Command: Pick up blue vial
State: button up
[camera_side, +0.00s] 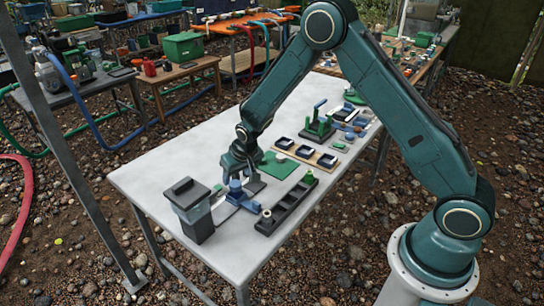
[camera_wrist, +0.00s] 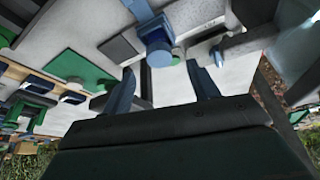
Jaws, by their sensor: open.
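A small blue vial (camera_wrist: 158,48) with a round end shows between and just beyond the fingers in the wrist view. In the side view the vial (camera_side: 236,188) stands near the front left of the pale table, partly hidden by my gripper. My gripper (camera_wrist: 163,84) is open, with one blue-grey finger on each side of the gap. It also shows in the side view (camera_side: 241,180), pointing down, low over the table close to the vial. The gap holds nothing that I can see; I cannot tell whether a finger touches the vial.
A long dark rack (camera_side: 287,207) with a green-topped vial (camera_side: 309,177) lies to the right. A green mat (camera_side: 278,165) and a tray with dark compartments (camera_side: 306,151) lie behind. The front left table corner is clear.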

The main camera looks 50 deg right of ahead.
aim_at(236, 184)
jog(key=shift+w+f, duration=0.2)
jog(key=shift+f, duration=0.3)
jog(key=shift+x, duration=2.6)
jog(key=shift+d, duration=0.1)
jog(key=c, duration=1.1)
